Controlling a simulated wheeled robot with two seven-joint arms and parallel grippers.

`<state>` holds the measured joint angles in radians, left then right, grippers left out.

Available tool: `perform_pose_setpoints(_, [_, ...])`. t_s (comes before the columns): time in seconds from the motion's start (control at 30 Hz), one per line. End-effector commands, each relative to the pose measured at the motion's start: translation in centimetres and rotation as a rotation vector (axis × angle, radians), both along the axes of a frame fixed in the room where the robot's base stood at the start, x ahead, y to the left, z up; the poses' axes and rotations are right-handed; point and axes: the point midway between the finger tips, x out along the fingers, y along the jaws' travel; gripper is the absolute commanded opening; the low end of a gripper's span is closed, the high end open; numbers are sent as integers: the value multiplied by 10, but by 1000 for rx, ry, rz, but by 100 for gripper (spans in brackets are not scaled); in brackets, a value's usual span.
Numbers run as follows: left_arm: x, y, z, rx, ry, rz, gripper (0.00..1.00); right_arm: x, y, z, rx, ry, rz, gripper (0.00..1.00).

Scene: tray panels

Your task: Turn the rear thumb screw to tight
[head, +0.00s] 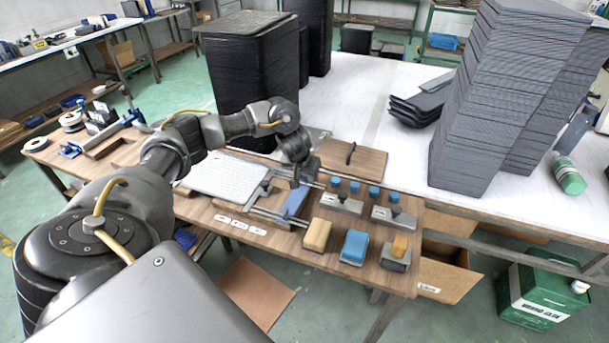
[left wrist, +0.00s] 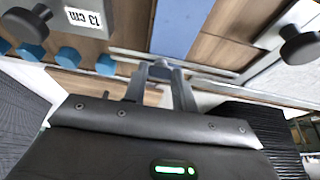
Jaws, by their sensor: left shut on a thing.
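My left gripper (head: 297,183) reaches down over the back of the rail jig beside a blue strip (head: 294,203). In the left wrist view its fingers (left wrist: 160,72) are shut on a small grey knob, the rear thumb screw (left wrist: 160,66), at a pale rail. The fingers and arm hide most of the screw, and how tight it is cannot be told. The blue strip also shows in the left wrist view (left wrist: 180,25). Other dark round knobs show there, one at the left (left wrist: 26,23) and one at the right (left wrist: 300,44). My right gripper is not in view.
Grey blocks with dark knobs (head: 342,204) and several blue pegs (head: 355,187) stand right of the gripper. Yellow (head: 317,236) and blue (head: 354,247) blocks lie in front. A ribbed pale panel (head: 225,176) lies left. Tall dark stacks (head: 247,75) stand behind.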

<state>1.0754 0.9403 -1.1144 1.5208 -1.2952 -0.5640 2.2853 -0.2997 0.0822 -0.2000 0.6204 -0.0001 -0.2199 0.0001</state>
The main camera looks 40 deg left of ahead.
Motion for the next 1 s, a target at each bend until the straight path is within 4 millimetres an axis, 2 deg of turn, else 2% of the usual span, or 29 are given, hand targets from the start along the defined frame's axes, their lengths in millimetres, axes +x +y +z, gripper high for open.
perform_pose_setpoints(0.37, [-2,3,1,-2,3,-189,4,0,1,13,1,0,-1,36])
perform_pose_setpoints(1.0, [1,10,1,-2,-1,-789,4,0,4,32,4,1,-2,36])
